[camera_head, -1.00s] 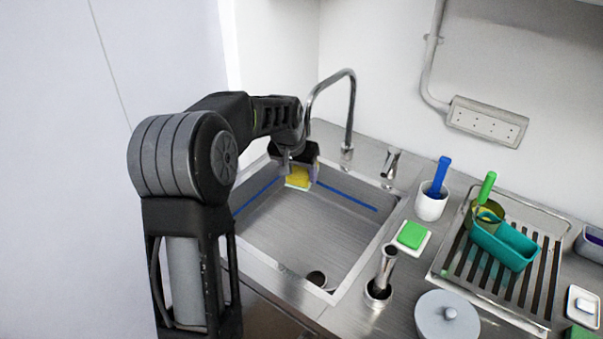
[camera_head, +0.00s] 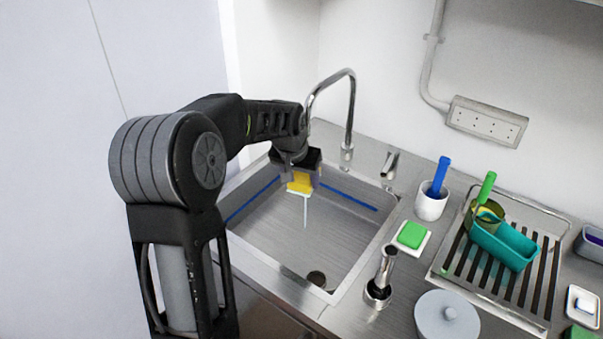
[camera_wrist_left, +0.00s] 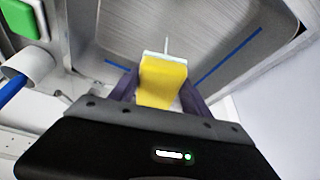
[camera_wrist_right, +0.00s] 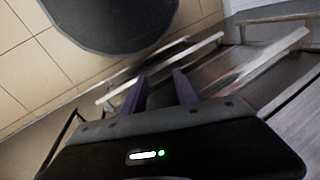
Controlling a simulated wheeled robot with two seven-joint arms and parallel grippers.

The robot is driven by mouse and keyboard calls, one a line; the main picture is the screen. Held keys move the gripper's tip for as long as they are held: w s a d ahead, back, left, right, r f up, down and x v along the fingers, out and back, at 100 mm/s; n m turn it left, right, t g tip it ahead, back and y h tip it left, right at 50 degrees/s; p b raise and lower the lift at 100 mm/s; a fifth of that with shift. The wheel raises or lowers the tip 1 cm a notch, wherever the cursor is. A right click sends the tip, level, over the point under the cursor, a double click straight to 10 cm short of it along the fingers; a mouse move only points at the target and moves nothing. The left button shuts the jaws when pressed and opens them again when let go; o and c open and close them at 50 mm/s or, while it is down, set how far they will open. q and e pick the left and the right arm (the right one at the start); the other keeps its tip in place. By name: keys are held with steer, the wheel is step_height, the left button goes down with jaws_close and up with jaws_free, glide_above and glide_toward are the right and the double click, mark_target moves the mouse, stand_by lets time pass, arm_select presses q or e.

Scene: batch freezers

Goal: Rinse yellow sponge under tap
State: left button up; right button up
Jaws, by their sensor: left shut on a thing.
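The yellow sponge (camera_head: 300,182) with a pale lower layer is held over the sink basin (camera_head: 300,235). My left gripper (camera_head: 295,170) is shut on it; the sponge also shows between the fingers in the left wrist view (camera_wrist_left: 163,80). The curved metal tap (camera_head: 350,100) arches from the back rim, and its spout end is hidden behind my left arm. A thin pale stream falls from below the sponge toward the basin floor. My right gripper (camera_wrist_right: 160,92) appears only in the right wrist view, its two fingers apart with nothing between them.
A green sponge (camera_head: 412,234) on a white dish, a white cup (camera_head: 431,205) with a blue-handled brush, and a drying rack (camera_head: 540,300) with a teal container (camera_head: 504,244) stand right of the sink. A grey lidded pot (camera_head: 447,318) is at the front.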

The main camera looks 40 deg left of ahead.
arm_select(q)
steer(key=s+d+p, duration=0.1)
steer(key=s+d, duration=0.3)
steer(key=s, duration=0.1)
steer(key=shift+s, duration=0.2)
steer(key=shift+d, duration=0.1)
stand_by(1.2)
steer(key=s+d+r, duration=0.3)
steer(key=s+r, duration=0.1)
steer(key=shift+p, duration=0.4)
stand_by(0.6)
